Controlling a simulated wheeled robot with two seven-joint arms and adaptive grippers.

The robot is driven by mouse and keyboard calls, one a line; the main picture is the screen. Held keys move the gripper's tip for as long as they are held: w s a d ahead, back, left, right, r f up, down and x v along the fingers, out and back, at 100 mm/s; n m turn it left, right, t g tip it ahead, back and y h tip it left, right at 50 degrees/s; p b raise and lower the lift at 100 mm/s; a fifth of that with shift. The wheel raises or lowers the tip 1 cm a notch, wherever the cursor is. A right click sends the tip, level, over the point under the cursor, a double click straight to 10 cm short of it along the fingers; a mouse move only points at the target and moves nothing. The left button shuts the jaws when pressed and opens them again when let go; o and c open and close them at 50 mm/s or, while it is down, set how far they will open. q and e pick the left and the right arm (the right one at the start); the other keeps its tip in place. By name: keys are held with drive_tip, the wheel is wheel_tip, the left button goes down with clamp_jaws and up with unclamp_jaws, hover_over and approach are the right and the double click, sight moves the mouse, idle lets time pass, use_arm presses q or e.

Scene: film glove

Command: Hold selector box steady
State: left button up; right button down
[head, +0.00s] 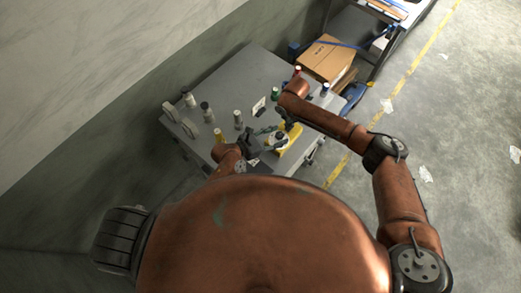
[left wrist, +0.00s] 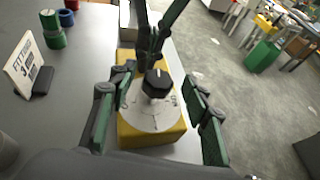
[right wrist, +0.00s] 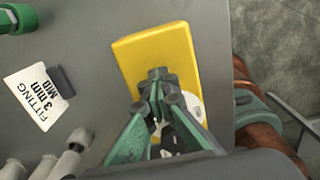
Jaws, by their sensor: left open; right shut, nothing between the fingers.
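The selector box is a yellow block (head: 293,142) at the table's near right edge. In the left wrist view its yellow front (left wrist: 152,136) carries a white dial (left wrist: 135,118) and a black knob (left wrist: 157,83). My left gripper (left wrist: 157,84) is open, with one finger on either side of the box; whether either touches it is unclear. My right gripper (right wrist: 158,78) is shut and empty above the box, close to the knob.
Several white and dark spools (head: 207,112) stand at left. A cardboard box (head: 328,58) lies beyond the table. Open floor lies right.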

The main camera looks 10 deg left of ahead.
use_arm(q)
drive_tip(key=n+t+y, duration=0.1)
drive_tip(key=n, duration=0.1)
drive_tip(key=n+t+y, duration=0.1)
drive_tip(key=y, duration=0.1)
drive_tip(key=shift+s+d+n+t, duration=0.2)
drive_tip(key=shift+n+t, duration=0.1)
drive_tip(key=shift+n, duration=0.1)
drive_tip(key=v, duration=1.2)
drive_tip(key=shift+r, duration=0.1)
